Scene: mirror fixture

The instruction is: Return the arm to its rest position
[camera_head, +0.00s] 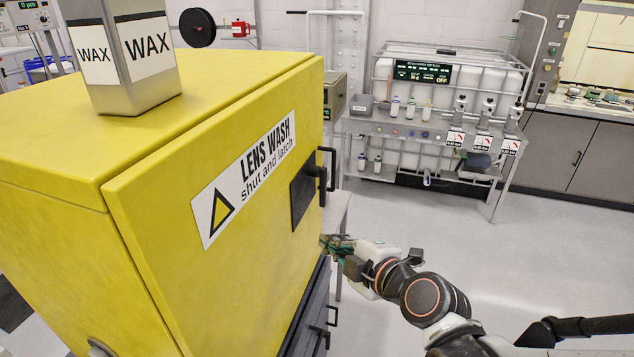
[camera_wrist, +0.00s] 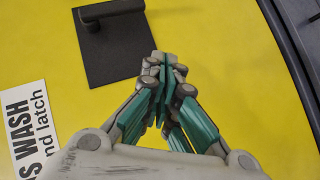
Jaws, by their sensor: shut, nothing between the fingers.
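My gripper (camera_head: 338,243) is in front of the yellow cabinet door, below and to the right of its black handle, at the end of my arm (camera_head: 410,285). In the wrist view my gripper (camera_wrist: 163,75) is shut and empty, its green-padded fingers together. The yellow LENS WASH cabinet door (camera_head: 170,255) looks flush with the cabinet body. The black handle (camera_head: 326,175) on its dark plate (camera_head: 303,192) stands at the door's right side. The plate (camera_wrist: 110,55) and handle (camera_wrist: 108,10) also show in the wrist view, left of the fingers. I cannot tell whether the fingers touch the door.
A grey WAX container (camera_head: 125,60) stands on the yellow cabinet. Dark drawers (camera_head: 305,310) with handles sit below the door. A grey bench (camera_head: 400,125) with bottles stands at the back. The floor (camera_head: 560,240) to the right of my arm is clear.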

